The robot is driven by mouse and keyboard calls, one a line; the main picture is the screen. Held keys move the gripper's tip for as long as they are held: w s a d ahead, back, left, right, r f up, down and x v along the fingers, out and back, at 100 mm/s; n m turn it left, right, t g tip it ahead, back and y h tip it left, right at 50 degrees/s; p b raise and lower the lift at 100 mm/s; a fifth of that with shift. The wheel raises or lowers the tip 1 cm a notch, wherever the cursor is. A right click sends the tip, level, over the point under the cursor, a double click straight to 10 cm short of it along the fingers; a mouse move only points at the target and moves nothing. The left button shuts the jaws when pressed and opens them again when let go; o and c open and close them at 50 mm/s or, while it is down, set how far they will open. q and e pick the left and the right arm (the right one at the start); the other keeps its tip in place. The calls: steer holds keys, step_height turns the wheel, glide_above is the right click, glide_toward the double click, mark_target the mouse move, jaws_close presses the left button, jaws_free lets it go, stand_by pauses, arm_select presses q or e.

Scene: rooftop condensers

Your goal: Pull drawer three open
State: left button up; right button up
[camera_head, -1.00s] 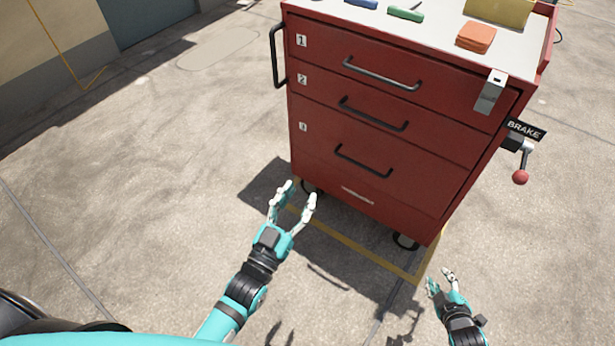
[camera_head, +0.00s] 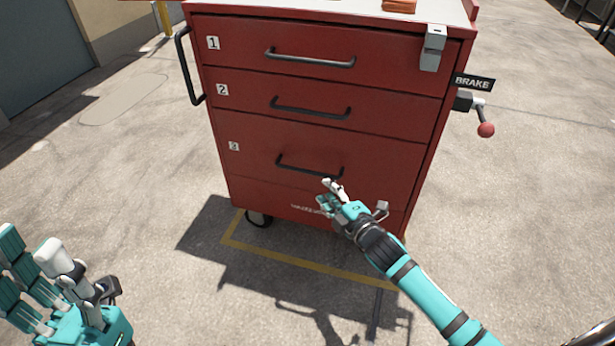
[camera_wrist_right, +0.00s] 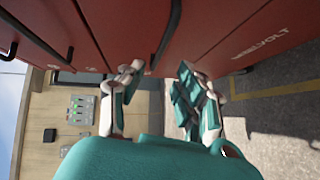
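Drawer three (camera_head: 250,165) is the lowest numbered drawer of a red tool cart, marked with a small 3 label. Its front looks flush with the cart, so it appears shut. Its black bar handle (camera_head: 308,170) runs across the front and also shows in the right wrist view (camera_wrist_right: 172,28). My right gripper (camera_head: 331,192) is at the right end of this handle, fingers apart. In the right wrist view the handle lies ahead, roughly between the open fingertips (camera_wrist_right: 158,78); contact cannot be told. My left gripper (camera_head: 32,240) is open and empty at the lower left.
Drawer one (camera_head: 390,62) and drawer two (camera_head: 390,108) above are shut. A metal latch (camera_head: 433,50) hangs at the upper right edge. A brake lever with red knob (camera_head: 486,130) sticks out right. Yellow floor lines (camera_head: 300,263) lie below; the concrete in front is clear.

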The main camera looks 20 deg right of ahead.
mark_target(309, 172)
steer(key=b+x, duration=0.3)
steer(key=x, duration=0.7)
steer(key=shift+w+a+b, duration=0.1)
steer(key=shift+w+b, duration=0.15)
steer(key=shift+b, duration=0.1)
jaws_close()
